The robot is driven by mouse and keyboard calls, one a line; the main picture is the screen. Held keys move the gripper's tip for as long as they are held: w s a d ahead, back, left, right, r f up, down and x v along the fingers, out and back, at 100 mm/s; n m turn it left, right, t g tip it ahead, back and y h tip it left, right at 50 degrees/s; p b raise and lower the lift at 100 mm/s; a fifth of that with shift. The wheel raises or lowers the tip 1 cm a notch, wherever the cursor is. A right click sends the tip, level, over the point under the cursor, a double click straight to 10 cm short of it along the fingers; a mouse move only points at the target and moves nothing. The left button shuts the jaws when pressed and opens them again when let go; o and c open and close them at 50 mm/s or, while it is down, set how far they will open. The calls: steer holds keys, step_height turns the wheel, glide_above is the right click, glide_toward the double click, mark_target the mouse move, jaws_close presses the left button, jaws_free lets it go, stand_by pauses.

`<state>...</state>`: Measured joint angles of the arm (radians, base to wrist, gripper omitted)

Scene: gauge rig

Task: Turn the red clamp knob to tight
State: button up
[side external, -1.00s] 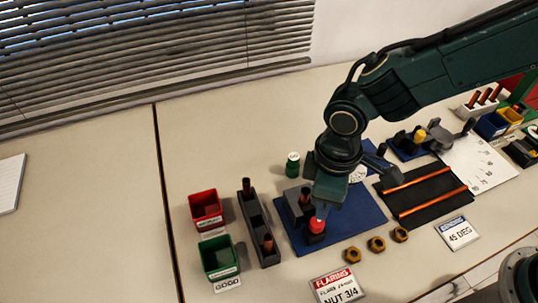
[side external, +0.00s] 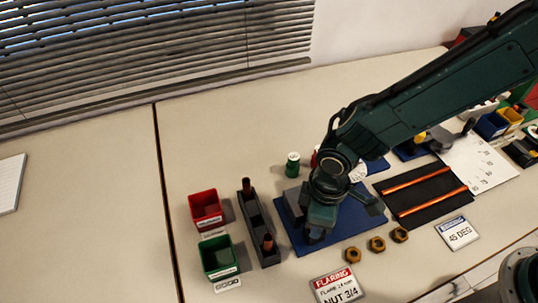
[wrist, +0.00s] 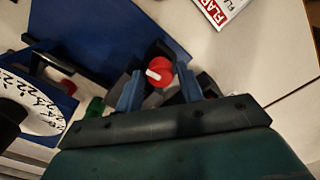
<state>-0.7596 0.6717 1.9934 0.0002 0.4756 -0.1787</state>
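The red clamp knob (wrist: 159,70) shows in the wrist view, with a white pointer bar on its top. It sits between the two blue fingers of my gripper (wrist: 158,74), which stand apart with narrow gaps beside the knob. In the side view my gripper (side external: 314,237) is low over the front of the blue base plate (side external: 364,219) and hides the knob. Part of the grey clamp block (side external: 293,203) shows behind my gripper. No tight mark for the knob is readable.
A grey rack (side external: 252,222) with copper pieces and red (side external: 205,207) and green (side external: 220,256) bins stand to the left. Several brass nuts (side external: 377,244) and a flaring nut sign (side external: 337,287) lie in front. A green-capped bottle (side external: 293,165) stands behind.

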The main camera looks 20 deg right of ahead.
steer(key=c, duration=0.7)
steer(key=shift+m, duration=1)
steer(key=o, duration=0.7)
steer(key=shift+r, duration=0.1)
